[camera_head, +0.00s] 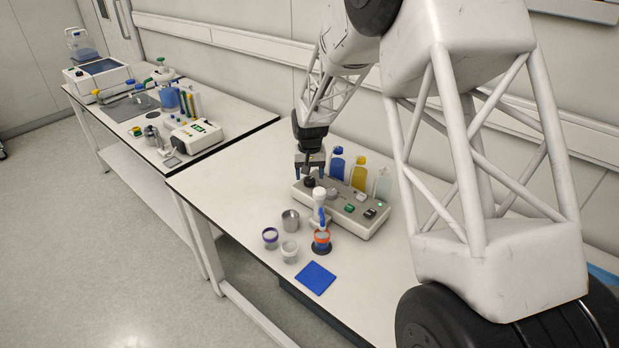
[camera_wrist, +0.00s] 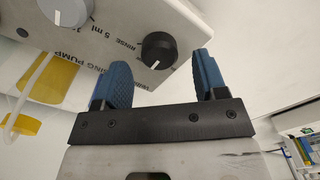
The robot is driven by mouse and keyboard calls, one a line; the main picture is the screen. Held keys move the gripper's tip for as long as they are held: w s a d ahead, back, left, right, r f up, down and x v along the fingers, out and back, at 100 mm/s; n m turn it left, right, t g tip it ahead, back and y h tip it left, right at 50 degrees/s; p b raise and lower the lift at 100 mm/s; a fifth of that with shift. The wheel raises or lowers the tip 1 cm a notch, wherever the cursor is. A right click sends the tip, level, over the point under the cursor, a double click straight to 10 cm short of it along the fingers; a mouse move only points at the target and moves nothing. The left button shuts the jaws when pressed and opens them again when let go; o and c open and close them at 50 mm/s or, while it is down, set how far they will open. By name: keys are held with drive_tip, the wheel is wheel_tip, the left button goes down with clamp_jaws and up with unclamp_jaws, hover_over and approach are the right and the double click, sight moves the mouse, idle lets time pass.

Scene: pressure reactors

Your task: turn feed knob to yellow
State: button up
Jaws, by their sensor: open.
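A light grey pump unit (camera_head: 345,215) stands on the near bench, with blue (camera_head: 337,164), yellow (camera_head: 359,174) and clear (camera_head: 382,185) bottles behind it. A black knob (camera_head: 309,182) is at its left end. In the wrist view the black knob (camera_wrist: 159,48) has a white pointer line and lies ahead of and between my fingers. A grey knob (camera_wrist: 66,10) is beside it, past printed text with "RINSE" and "5 ml". No label reading feed is legible. My gripper (camera_head: 310,168) is open above the black knob; its blue fingers also show in the wrist view (camera_wrist: 162,66).
In front of the pump are a metal cup (camera_head: 290,220), a purple-rimmed jar (camera_head: 270,238), a clear jar (camera_head: 289,251), an orange-rimmed cup (camera_head: 321,240) under the spout, and a blue mat (camera_head: 315,278). Another bench (camera_head: 230,128) with equipment stands at left.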

sight(311, 180)
drive_tip(key=shift+r, duration=2.75)
drive_tip(key=shift+s+d+r, duration=0.15)
drive_tip(key=shift+s+r, duration=0.15)
drive_tip(key=shift+r, duration=0.1)
drive_tip(key=s+d+r+t, duration=0.1)
drive_tip(key=s+d+r, duration=0.3)
drive_tip(key=s+r, duration=0.55)
drive_tip(key=s+d+r, duration=0.3)
drive_tip(key=s+r, duration=0.3)
drive_tip(key=s, duration=0.6)
drive_tip(key=s+d, duration=0.2)
drive_tip(key=s, duration=1.1)
drive_tip(key=s+d+r+t, duration=0.1)
drive_tip(key=s+d, duration=0.1)
drive_tip(key=s, duration=1.1)
drive_tip(key=shift+s+d+r+t, duration=0.2)
drive_tip(key=shift+s+t, duration=0.05)
drive_tip(key=shift+t, duration=0.05)
